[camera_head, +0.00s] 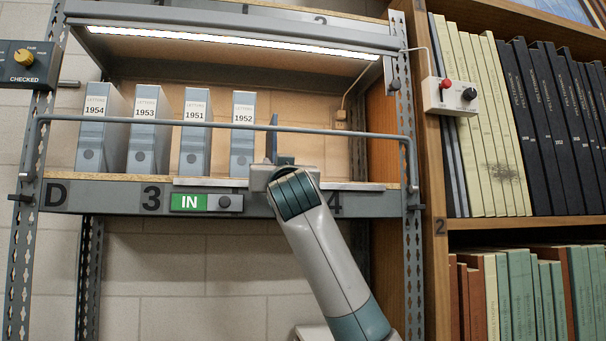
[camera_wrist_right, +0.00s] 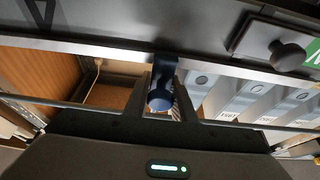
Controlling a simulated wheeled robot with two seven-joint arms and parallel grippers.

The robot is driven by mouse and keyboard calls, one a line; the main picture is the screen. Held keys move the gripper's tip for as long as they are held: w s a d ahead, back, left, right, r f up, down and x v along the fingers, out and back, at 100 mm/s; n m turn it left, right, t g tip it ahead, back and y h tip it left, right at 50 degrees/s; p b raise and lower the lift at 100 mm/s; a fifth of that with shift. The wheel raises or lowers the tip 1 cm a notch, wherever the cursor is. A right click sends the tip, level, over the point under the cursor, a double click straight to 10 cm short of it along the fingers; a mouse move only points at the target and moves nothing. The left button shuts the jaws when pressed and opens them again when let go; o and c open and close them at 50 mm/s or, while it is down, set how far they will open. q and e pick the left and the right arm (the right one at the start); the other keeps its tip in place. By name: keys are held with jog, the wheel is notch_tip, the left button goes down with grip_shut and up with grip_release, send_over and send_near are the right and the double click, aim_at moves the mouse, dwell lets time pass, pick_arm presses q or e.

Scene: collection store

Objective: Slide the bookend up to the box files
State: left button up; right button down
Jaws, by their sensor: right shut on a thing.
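Several grey box files (camera_head: 194,140) with white labels stand upright in a spaced row on the shelf in the head view. The labels read 1954, 1953, 1951 and 1952 from left to right. The blue bookend (camera_head: 273,136) stands upright to the right of the 1952 file (camera_head: 242,150), with a small gap between. My right gripper (camera_head: 277,161) is at the shelf's front edge, shut on the bookend. In the right wrist view the bookend (camera_wrist_right: 160,97) shows between my fingers (camera_wrist_right: 163,88). Its base is hidden. My left gripper is out of view.
A grey rail (camera_head: 340,131) runs across the shelf's front above my gripper. The shelf right of the bookend looks clear. A bookcase (camera_head: 435,190) stands at the right.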

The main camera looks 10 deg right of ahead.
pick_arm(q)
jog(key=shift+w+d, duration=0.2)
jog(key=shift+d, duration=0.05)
pick_arm(e)
jog(key=shift+s+a, duration=0.1)
jog(key=shift+a, duration=1.6)
jog(key=c, duration=1.5)
grip_release()
jog(key=shift+c, duration=0.2)
pick_arm(q)
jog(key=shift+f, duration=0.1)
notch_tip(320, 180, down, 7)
jog(key=b, duration=0.7)
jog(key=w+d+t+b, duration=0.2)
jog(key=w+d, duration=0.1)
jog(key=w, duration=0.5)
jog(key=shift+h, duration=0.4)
pick_arm(e)
jog(key=v, duration=1.7)
jog(key=shift+s, duration=0.2)
